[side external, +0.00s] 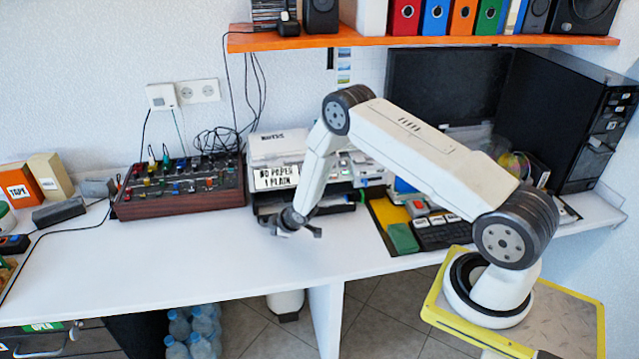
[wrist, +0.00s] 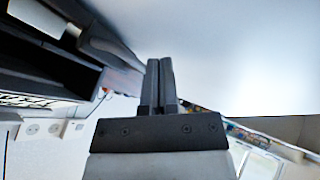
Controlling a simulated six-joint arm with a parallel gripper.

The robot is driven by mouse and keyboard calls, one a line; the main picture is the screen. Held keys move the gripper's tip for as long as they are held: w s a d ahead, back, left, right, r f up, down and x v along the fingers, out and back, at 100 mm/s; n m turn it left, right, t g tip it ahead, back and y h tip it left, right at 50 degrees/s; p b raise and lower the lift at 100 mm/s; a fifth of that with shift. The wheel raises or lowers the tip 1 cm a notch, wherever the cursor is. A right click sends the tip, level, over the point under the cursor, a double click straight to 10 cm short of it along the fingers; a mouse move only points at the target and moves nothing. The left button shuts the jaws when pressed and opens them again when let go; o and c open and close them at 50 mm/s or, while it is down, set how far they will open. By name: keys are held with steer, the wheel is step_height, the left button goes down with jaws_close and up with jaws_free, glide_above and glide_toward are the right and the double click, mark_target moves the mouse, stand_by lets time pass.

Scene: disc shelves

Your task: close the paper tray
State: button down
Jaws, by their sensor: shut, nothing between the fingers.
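A pale printer (side external: 278,148) stands against the wall, with a sign reading "NO PAPER 1 PLAIN" on its front. Its dark lower part (side external: 262,208), where the paper tray sits, is partly hidden behind my arm; I cannot tell from the side how far the tray is out. In the wrist view, a dark printer part (wrist: 108,45), possibly the tray, juts out at the left. My gripper (side external: 314,232) is low over the white desk, in front of the printer. In the wrist view my gripper (wrist: 160,64) has its fingers together and empty, apart from the dark part.
A box with coloured knobs (side external: 180,188) stands left of the printer. A green block (side external: 403,238) and a dark keypad (side external: 445,232) lie to the right. An orange shelf (side external: 420,40) with binders hangs above. The desk's front left (side external: 190,260) is clear.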

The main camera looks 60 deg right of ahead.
steer(key=shift+w+d+r, duration=0.1)
steer(key=shift+w+d, duration=0.25)
steer(key=shift+d, duration=0.1)
steer(key=shift+w+d, duration=1.5)
steer(key=shift+w, duration=0.1)
steer(key=shift+w+d, duration=0.2)
steer(key=shift+d, duration=0.05)
steer(key=shift+d+r, duration=0.1)
steer(key=shift+s+a+f, duration=0.2)
steer(key=shift+s+a, duration=0.5)
steer(key=shift+a, duration=0.05)
steer(key=shift+s+a+f, duration=0.2)
steer(key=shift+s+a, duration=0.45)
steer(key=shift+a, duration=0.05)
steer(key=shift+s+a+r, duration=0.15)
steer(key=shift+s, duration=0.2)
steer(key=v, duration=0.9)
steer(key=shift+s+r, duration=0.15)
steer(key=shift+r, duration=0.05)
